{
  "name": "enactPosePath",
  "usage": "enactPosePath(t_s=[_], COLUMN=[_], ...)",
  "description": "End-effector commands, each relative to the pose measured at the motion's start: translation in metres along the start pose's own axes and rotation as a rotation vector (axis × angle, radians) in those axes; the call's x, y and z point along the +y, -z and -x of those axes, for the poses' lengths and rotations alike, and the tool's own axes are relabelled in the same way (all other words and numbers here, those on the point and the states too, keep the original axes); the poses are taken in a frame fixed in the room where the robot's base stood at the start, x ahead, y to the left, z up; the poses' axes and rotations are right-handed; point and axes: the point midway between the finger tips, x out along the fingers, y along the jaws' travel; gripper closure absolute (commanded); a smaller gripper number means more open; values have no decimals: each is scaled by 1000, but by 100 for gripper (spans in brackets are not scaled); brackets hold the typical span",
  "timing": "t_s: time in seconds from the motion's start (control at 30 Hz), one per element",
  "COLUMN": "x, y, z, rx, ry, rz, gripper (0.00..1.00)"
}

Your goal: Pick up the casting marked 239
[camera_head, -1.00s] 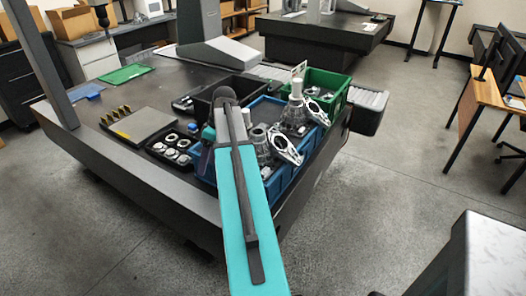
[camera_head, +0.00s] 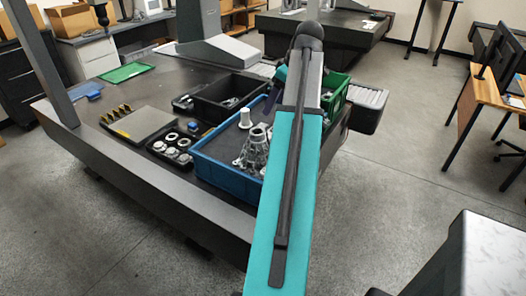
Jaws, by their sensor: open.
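A grey metal casting (camera_head: 254,152) stands in the blue bin (camera_head: 222,176) on the dark table. A white cylinder (camera_head: 245,119) shows just behind it. No number can be read on any casting, so I cannot tell which is 239. My teal arm crosses the bin's right side and hides other castings there. My gripper (camera_head: 272,98) shows only in part, as a dark shape left of the arm's far end, above the back of the blue bin. It is open; its fingertips are not clear, and nothing is seen held in it.
A black bin (camera_head: 212,112) stands behind the blue bin, and a green bin (camera_head: 341,80) is at the back right, partly behind my arm. A black tray with rings (camera_head: 157,147) and a grey plate (camera_head: 139,124) lie left.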

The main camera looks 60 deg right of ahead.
Motion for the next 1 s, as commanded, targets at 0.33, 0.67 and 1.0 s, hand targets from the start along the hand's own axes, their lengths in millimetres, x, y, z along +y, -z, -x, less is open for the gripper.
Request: enactPosePath(t_s=[0.33, 0.67, 1.0], x=[-1, -2, -1], y=[0, 1, 1], z=[-5, -36, -73], rx=[0, -1, -1], ry=[1, 3, 3], rz=[1, 1, 1], gripper=[32, 32, 32])
